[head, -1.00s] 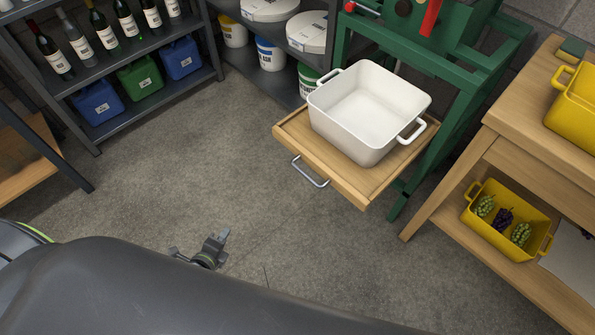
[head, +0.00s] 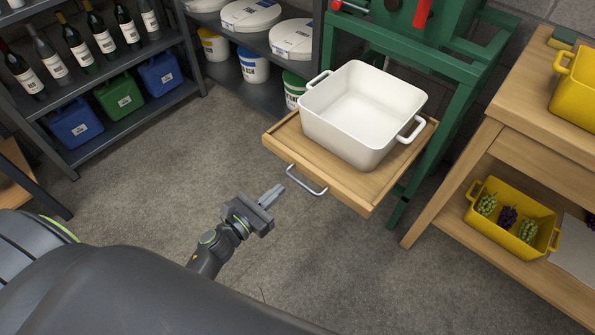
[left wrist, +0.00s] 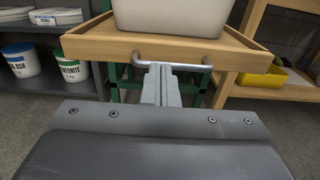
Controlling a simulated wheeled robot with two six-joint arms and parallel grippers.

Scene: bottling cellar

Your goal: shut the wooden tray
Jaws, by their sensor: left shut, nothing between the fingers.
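The wooden tray (head: 281,147) sticks out from the green metal frame, pulled open, with a white tub (head: 352,148) standing on it. A metal bar handle (head: 305,182) is on its front. In the left wrist view the tray front (left wrist: 100,47) and handle (left wrist: 190,66) lie straight ahead of the fingers. My left gripper (head: 272,195) is shut and empty, a little short of the handle in the head view. In the left wrist view its fingertips (left wrist: 162,70) overlap the handle; I cannot tell whether they touch. My right gripper is in neither view.
A green frame (head: 452,65) stands behind the tray. At right a wooden bench (head: 505,125) holds a yellow tub (head: 575,90), with a yellow crate (head: 545,245) of grapes below. Dark shelves (head: 195,75) with bottles and canisters stand at left. The floor before the tray is clear.

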